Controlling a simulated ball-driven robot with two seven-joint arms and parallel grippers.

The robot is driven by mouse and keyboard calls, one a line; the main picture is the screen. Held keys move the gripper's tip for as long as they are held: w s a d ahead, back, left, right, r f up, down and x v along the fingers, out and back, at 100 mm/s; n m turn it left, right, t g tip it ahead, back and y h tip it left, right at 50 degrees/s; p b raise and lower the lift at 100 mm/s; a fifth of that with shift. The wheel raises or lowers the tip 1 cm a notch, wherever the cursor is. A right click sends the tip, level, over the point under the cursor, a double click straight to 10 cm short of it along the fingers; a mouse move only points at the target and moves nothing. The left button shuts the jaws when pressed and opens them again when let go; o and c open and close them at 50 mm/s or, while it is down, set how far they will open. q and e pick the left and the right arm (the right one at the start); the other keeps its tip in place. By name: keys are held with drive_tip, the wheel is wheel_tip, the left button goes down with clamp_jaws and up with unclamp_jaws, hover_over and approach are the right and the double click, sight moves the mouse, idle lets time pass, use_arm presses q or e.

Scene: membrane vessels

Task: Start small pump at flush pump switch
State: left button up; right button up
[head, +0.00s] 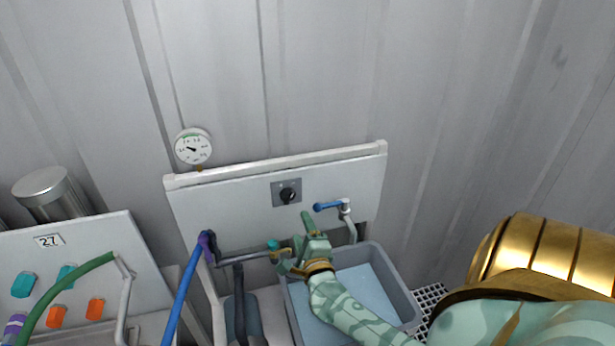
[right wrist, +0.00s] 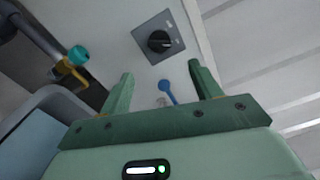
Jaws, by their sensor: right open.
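The flush pump switch (head: 288,194) is a black rotary knob on a dark grey square plate, set in the white panel (head: 235,205). The switch also shows in the right wrist view (right wrist: 159,41), above and ahead of the fingers. My right gripper (head: 300,228) is just below the switch in the head view, its green fingers apart from the knob. In the right wrist view my right gripper (right wrist: 163,82) is open, with nothing held between the fingers. My left gripper is not in view.
A blue-handled tap (head: 328,206) stands right of the switch. A pipe with a teal-and-yellow valve (head: 275,248) runs beside my right gripper. A grey basin (head: 388,262) lies below. A round gauge (head: 193,147) is above the panel. A blue hose (head: 186,290) rises at left.

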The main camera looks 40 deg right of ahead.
drive_tip(key=v, duration=0.4)
drive_tip(key=shift+s+a, duration=0.1)
idle(0.5)
